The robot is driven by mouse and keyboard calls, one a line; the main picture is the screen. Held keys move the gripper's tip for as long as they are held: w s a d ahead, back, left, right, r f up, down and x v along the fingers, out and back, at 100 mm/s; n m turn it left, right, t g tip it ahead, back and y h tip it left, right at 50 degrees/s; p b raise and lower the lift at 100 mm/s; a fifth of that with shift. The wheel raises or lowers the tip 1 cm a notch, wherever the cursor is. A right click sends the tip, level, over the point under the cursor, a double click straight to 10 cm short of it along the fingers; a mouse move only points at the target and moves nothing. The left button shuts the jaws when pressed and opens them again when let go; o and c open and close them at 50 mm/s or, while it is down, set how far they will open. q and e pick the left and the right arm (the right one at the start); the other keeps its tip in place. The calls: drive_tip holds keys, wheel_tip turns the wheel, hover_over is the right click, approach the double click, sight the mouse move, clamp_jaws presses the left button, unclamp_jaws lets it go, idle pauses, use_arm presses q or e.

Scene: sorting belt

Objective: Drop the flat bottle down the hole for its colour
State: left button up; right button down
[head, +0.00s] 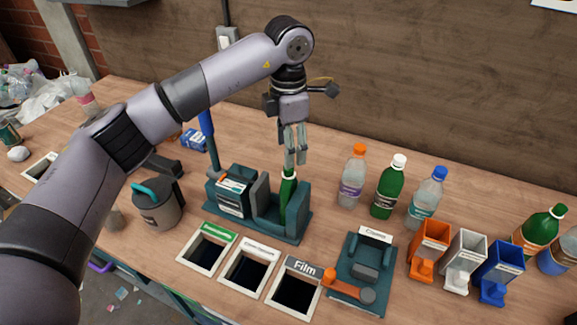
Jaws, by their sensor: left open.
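A narrow green bottle (288,188) stands upright between the teal walls of a press-like holder (266,226); its lower part is hidden. My left gripper (296,160) points down right above the bottle's top. Its fingers are slightly apart; I cannot tell whether they touch the bottle. Three square holes with white rims lie in the bench in front: one with a green label (219,231), one with a white label (262,252), and one with a grey label reading "Film" (303,268). My right gripper is not in view.
Upright bottles with orange (352,180), white (390,190) and blue caps (427,200) stand right of the holder. Orange (430,241), white (466,254) and blue bins (499,268) stand front right. A teal device (367,252) sits beside the Film hole. A grey canister (158,207) stands left.

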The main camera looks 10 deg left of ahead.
sight(288, 173)
use_arm(q)
wheel_tip(288, 173, down, 9)
drive_tip(key=shift+r+p, duration=0.2)
drive_tip(key=shift+p, duration=0.8)
drive_tip(key=shift+c, duration=0.3)
drive_tip(key=c, duration=1.1)
drive_tip(key=shift+r, duration=0.1)
drive_tip(key=shift+r+p, duration=0.5)
drive_tip(key=shift+r, duration=1)
drive_tip(key=shift+c, duration=0.2)
drive_tip(key=shift+r+p, duration=1.15)
drive_tip(key=shift+r, duration=1.8)
